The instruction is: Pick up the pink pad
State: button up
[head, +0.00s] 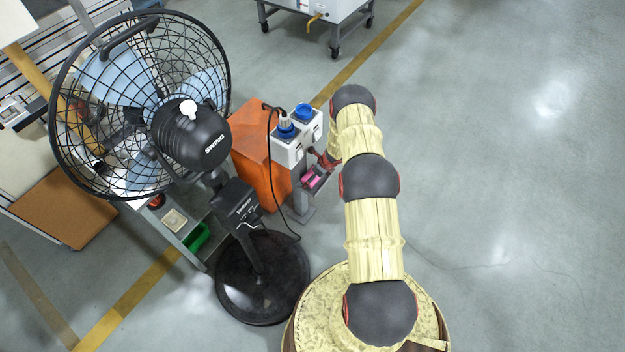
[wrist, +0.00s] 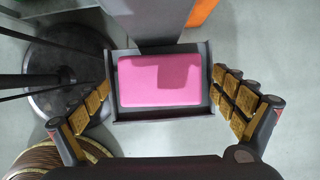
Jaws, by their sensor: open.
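The pink pad (wrist: 159,80) is a flat rounded block lying in a dark shallow tray (wrist: 163,115) in the wrist view. In the head view the pad (head: 310,181) shows small, on the tray beside the grey post. My gripper (wrist: 163,92) is open, with one finger on each side of the tray and pad. The fingertips look close to the tray's sides; I cannot tell whether they touch. In the head view my gripper (head: 322,160) is partly hidden behind my arm.
A large black fan (head: 190,140) stands left of the tray, its round base (head: 262,295) on the floor. An orange box (head: 258,155) and a grey socket post (head: 290,153) with blue plugs stand beside the tray. The floor at right is clear.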

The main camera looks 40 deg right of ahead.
aim_at(311, 174)
jog(key=shift+c, duration=1.2)
jog(key=c, duration=0.9)
jog(key=shift+c, duration=0.2)
jog(key=shift+r+p, duration=0.3)
jog(key=shift+r, duration=0.2)
notch_tip(311, 174, up, 2)
jog(key=shift+w+r+p, duration=0.1)
jog(key=shift+r+p, duration=0.1)
jog(key=shift+p, duration=0.4)
jog(key=s+d+r+p, duration=0.1)
jog(key=s+d+r, duration=0.1)
jog(key=s+r, duration=0.2)
jog(key=s+d+r+p, duration=0.2)
jog(key=s+r, duration=0.3)
jog(key=s, duration=0.4)
jog(key=shift+s+d+r, duration=0.15)
jog(key=shift+d+r, duration=0.1)
jog(key=shift+d, duration=0.05)
